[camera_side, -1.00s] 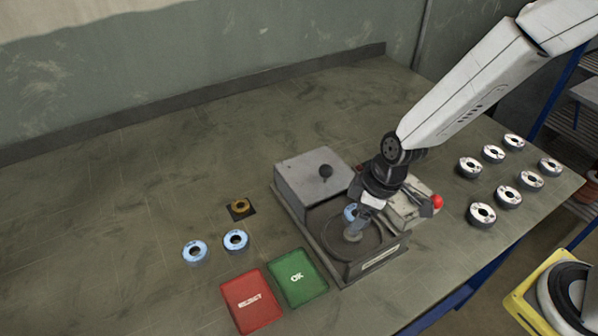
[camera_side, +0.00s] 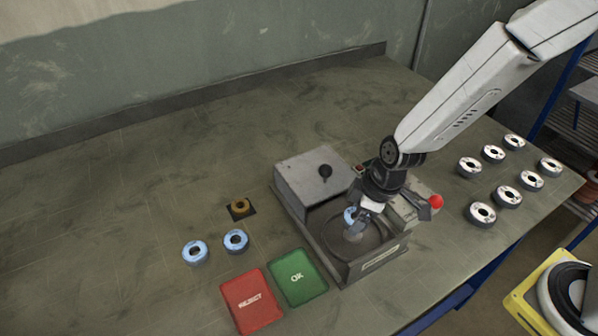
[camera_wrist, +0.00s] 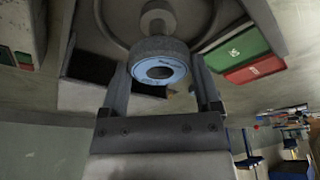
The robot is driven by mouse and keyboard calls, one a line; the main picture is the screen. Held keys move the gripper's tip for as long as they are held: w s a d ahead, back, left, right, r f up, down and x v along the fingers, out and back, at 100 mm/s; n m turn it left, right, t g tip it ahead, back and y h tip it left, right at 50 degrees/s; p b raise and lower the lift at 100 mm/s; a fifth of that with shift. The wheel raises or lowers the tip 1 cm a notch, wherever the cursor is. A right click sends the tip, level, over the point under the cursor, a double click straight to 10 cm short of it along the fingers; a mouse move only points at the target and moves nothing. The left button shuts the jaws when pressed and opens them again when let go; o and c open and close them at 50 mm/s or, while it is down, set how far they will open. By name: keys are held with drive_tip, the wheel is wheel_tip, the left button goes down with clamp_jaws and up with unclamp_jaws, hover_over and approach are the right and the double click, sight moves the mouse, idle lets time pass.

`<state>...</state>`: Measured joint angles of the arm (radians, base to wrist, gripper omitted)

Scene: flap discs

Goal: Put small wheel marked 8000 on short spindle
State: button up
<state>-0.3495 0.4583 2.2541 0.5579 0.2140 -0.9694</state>
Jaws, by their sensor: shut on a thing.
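My gripper (camera_side: 357,221) is shut on a small blue-faced wheel (camera_wrist: 160,66) with a grey rim and a centre hole. The wheel (camera_side: 350,215) is partly hidden by the fingers in the side view. In the wrist view my gripper (camera_wrist: 162,85) has one finger on each side of it. I hold it over the round dish (camera_side: 325,236) of the grey machine. A short grey spindle (camera_wrist: 158,18) shows just past the wheel in the wrist view. I cannot tell whether the wheel touches it, and the marking is not readable.
Two more blue-faced wheels (camera_side: 194,252) lie on the bench at left, near a brass-coloured ring (camera_side: 240,205) on a black square. A green OK pad (camera_side: 298,279) and red REJECT pad (camera_side: 251,301) lie in front. The machine's grey box (camera_side: 310,177) stands behind the dish. Several white-faced wheels (camera_side: 482,214) are at right.

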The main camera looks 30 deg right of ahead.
drive_tip(key=shift+f, duration=1.8)
idle(0.4)
drive_tip(key=o, duration=1.1)
drive_tip(key=shift+r, duration=3.75)
